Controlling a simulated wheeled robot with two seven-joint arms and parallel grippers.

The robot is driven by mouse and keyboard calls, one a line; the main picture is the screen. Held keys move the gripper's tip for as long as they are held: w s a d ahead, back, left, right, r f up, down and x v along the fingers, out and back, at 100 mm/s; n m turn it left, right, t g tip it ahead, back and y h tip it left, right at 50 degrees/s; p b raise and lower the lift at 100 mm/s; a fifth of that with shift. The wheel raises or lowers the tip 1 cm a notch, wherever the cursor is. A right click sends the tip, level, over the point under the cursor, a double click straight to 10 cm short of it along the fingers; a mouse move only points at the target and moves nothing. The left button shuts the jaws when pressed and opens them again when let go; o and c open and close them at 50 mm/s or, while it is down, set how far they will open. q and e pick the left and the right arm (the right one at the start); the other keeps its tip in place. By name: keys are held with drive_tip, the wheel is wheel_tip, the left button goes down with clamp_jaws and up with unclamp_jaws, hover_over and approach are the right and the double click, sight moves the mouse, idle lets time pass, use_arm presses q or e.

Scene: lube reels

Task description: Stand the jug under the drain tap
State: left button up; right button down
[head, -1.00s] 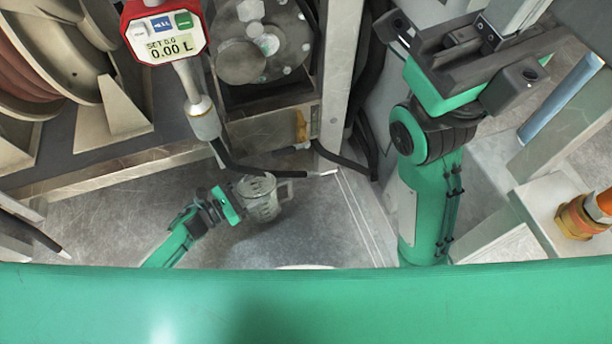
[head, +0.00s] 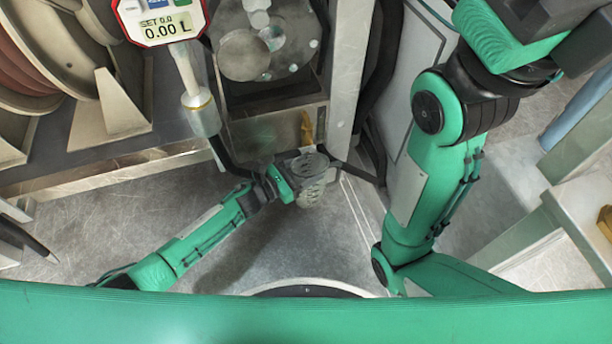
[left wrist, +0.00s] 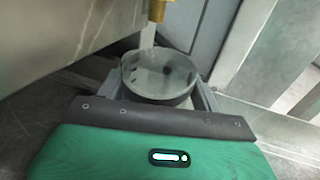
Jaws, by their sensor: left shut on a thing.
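The clear jug (head: 313,172) is held upright off to the front of the pump cabinet in the head view. My left gripper (head: 297,178) is shut on it. In the left wrist view the jug (left wrist: 158,82) sits between the two fingers, its open rim facing up and its inside looking empty. The brass drain tap (head: 306,128) is on the cabinet front, just behind and above the jug. In the left wrist view the tap's end (left wrist: 157,12) shows above the jug's far rim, apart from it. My right gripper is out of view; only its arm shows.
A hose nozzle with a red meter (head: 160,18) reading 0.00 L hangs left of the tap. Hose reels (head: 45,50) stand at the left. A pale post (head: 349,80) rises right of the tap. The metal floor (head: 230,250) in front is clear.

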sight(323, 166)
use_arm(q)
wheel_tip(323, 166, down, 3)
drive_tip(key=shift+r+b, duration=0.2)
drive_tip(key=shift+b, duration=0.6)
drive_tip(key=shift+f, duration=0.2)
drive_tip(key=shift+r, duration=0.1)
drive_tip(key=o, duration=1.7)
drive_tip(key=shift+f, duration=0.2)
drive_tip(key=shift+o, duration=0.2)
